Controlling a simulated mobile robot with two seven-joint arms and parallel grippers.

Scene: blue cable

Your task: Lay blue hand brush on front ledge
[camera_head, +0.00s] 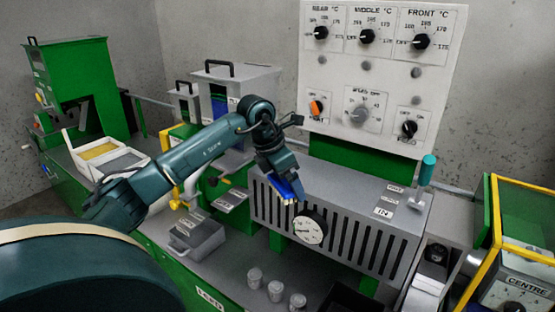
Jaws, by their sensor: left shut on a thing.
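My left gripper (284,180) reaches in from the left and hangs in the middle of the view. It is shut on the blue hand brush (289,189), whose pale bristles (288,201) show at its lower end. The brush is in front of the upper left part of a grey slotted housing; I cannot tell whether it touches it. Much of the brush is hidden by the gripper. A grey ledge (237,277) runs low along the front of the machine, below the brush. My right gripper is not in view.
Several small grey cups (276,291) stand on the ledge. A grey box (197,238) is to the left. A yellow-framed guard (489,232) is at the right. A knob panel (378,80) rises behind.

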